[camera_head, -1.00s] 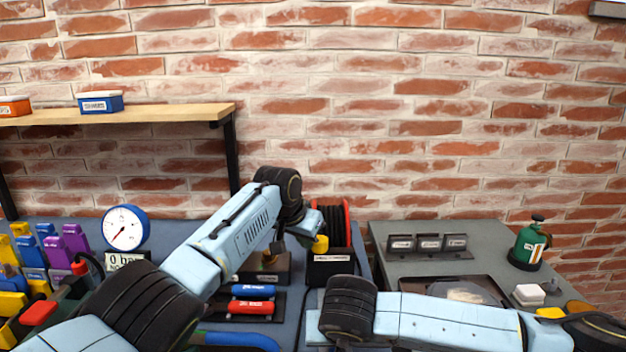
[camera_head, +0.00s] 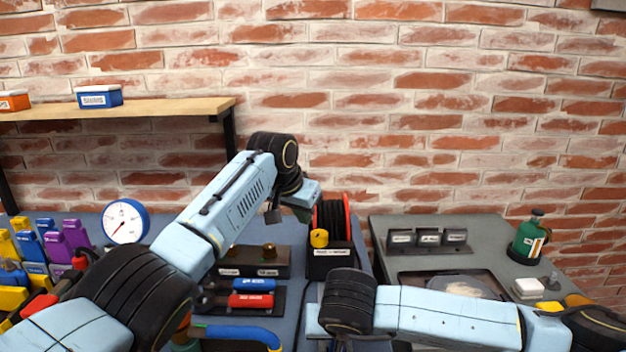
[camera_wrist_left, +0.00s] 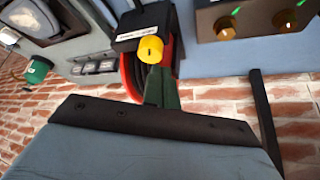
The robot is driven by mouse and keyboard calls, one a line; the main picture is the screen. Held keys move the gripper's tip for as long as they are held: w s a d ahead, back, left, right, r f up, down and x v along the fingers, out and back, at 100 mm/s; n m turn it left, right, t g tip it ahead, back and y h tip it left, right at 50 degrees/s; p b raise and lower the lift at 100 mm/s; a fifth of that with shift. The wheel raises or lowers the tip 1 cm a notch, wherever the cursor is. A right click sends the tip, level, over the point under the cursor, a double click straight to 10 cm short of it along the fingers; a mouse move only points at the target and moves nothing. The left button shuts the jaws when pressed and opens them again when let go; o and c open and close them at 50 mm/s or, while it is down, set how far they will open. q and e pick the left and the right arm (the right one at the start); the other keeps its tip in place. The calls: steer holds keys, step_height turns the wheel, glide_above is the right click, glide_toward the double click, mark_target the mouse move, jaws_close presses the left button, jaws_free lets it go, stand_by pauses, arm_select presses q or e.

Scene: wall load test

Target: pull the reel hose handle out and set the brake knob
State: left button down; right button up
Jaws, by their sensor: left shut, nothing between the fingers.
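The hose reel (camera_head: 336,219), with red rims and dark windings, stands on the bench behind a black labelled box (camera_head: 330,264). The yellow knob (camera_head: 319,239) is on that box. The reel (camera_wrist_left: 130,76) and knob (camera_wrist_left: 150,49) also show in the left wrist view, upside down. My left gripper (camera_head: 303,213) is shut and empty, just above and left of the reel box. Its dark green fingers (camera_wrist_left: 162,88) overlap the reel in the wrist view; I cannot tell whether they touch it. I cannot make out a hose handle. My right gripper is not in view.
A black box with brass knobs (camera_head: 270,250) and a tray with blue and red handles (camera_head: 252,301) sit left of the reel. A gauge (camera_head: 125,222) stands farther left. The grey bench (camera_head: 385,222) holds a green bottle (camera_head: 528,238). My right arm crosses the front.

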mark_target(319, 238)
arm_select(q)
steer(key=shift+r, duration=0.35)
steer(key=shift+d, duration=0.1)
step_height(319, 238, down, 6)
steer(key=s+d, duration=0.1)
steer(key=d, duration=0.1)
steer(key=shift+s+d, duration=0.15)
steer(key=shift+d, duration=0.15)
stand_by(0.3)
steer(key=shift+w, duration=0.2)
stand_by(0.4)
